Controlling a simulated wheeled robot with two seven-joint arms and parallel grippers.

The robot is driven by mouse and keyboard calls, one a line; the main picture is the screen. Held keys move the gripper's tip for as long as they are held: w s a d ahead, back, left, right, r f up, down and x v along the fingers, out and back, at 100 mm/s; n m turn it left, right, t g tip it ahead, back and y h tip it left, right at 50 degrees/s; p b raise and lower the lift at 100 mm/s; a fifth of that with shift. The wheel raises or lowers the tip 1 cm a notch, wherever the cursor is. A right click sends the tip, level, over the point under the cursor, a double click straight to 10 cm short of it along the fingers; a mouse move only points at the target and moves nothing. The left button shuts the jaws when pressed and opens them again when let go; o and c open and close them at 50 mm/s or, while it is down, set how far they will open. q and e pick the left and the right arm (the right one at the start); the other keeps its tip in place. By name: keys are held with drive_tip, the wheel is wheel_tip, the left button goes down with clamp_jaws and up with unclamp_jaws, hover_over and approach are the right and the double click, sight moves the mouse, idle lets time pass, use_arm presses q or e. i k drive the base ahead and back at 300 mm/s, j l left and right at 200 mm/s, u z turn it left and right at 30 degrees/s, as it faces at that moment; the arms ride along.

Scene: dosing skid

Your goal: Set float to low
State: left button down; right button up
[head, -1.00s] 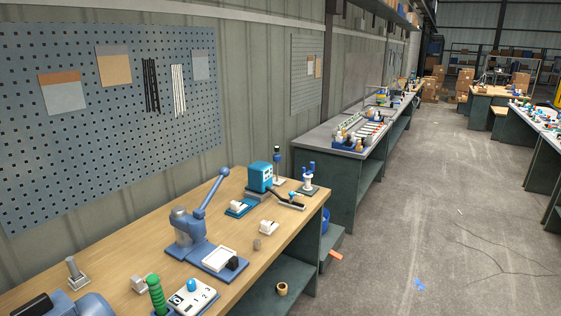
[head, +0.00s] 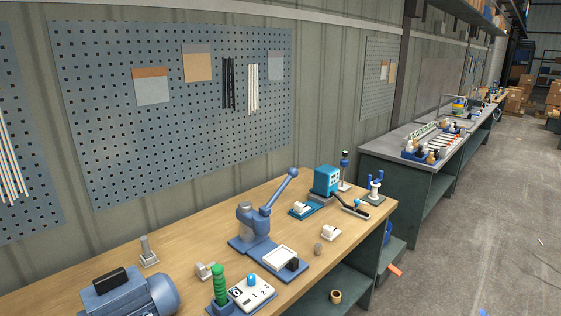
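Neither of my grippers is in view. I cannot tell which thing is the float, and no "low" mark is readable. On the wooden workbench (head: 190,252), a slim upright post with a dark and blue top (head: 345,170) stands at the far end. Beside it is a white fitting with blue prongs (head: 375,190). A white plate with a blue knob and the digits 1, 2, 3 (head: 253,292) lies at the front, next to a green ribbed upright handle (head: 219,284).
A blue lever press (head: 258,228), a teal box device (head: 326,181) and a blue motor (head: 128,297) stand on the bench. A pegboard (head: 110,130) hangs on the wall behind. A grey-topped bench (head: 395,150) stands beyond, with open floor (head: 460,240) at right.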

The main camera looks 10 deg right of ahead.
sight(342, 162)
drive_tip(key=i+l+u, duration=0.2)
drive_tip(key=l+u, duration=0.15)
drive_tip(key=i+l+u, duration=0.15)
drive_tip(key=l+u, duration=0.15)
drive_tip(key=l, duration=0.15)
drive_tip(key=i+l+u, duration=0.15)
drive_tip(key=l+u, duration=0.2)
drive_tip(key=l, duration=0.15)
drive_tip(key=l+u, duration=0.5)
drive_tip(key=l, duration=1.2)
drive_tip(key=l+u, duration=0.15)
drive_tip(key=l, duration=1.2)
